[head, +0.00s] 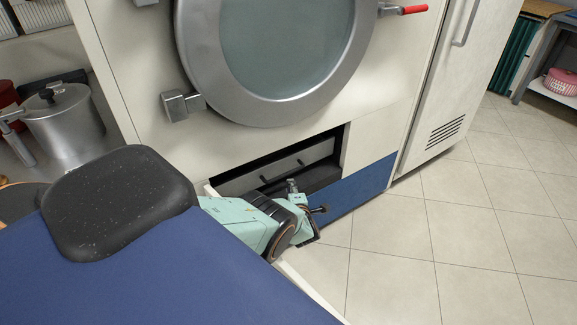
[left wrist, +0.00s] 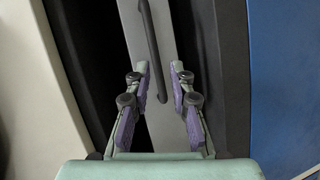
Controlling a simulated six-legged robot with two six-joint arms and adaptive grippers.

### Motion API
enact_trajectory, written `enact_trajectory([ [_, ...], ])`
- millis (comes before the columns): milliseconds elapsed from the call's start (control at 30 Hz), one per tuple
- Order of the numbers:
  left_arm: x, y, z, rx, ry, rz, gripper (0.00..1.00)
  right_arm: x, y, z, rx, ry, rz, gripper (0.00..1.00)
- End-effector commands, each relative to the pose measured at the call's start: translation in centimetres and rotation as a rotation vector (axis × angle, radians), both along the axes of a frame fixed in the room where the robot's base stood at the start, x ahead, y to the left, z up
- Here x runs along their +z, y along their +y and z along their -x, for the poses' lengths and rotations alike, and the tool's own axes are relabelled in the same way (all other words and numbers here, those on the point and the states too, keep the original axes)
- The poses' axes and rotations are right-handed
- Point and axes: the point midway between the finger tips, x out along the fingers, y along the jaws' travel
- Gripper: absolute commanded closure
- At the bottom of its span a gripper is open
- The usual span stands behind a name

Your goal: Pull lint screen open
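The lint screen (head: 240,183) is a grey panel with small dark handles, set in a dark slot low in the machine, under the round door. In the left wrist view its grey face (left wrist: 189,130) shows with a dark bar handle (left wrist: 152,45) running lengthwise. My left gripper (head: 305,198) is at the slot's front in the head view. In the left wrist view my left gripper (left wrist: 160,72) is open, its purple-padded fingers on either side of the handle's lower end. I cannot tell the remaining depth between them. My right gripper is not in view.
The machine's round door (head: 272,110) is above the slot. A blue panel (head: 360,185) runs along the machine's base. A steel pot (head: 65,122) stands at the left. The tiled floor (head: 460,240) is clear at the right.

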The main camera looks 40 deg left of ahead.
Motion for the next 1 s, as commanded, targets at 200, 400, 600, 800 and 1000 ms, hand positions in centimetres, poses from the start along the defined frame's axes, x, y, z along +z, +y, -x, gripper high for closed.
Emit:
enact_trajectory([
  [200, -0.2, 0.8, 0.2, 0.045, -0.152, 0.043, 0.78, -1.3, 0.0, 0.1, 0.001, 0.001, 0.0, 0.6],
  [400, -0.3, 1.5, -0.4, 0.051, -0.167, 0.048, 0.78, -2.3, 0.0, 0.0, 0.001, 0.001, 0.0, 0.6],
  [600, -0.9, 2.9, -1.7, 0.049, -0.165, 0.048, 0.78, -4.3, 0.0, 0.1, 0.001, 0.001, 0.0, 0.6],
  [800, -1.2, 4.4, -3.0, 0.048, -0.166, 0.047, 0.78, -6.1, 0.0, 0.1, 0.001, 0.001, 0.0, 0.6],
  [1000, -1.7, 5.7, -3.9, 0.049, -0.16, 0.048, 0.78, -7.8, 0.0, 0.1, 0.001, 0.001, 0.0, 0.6],
])
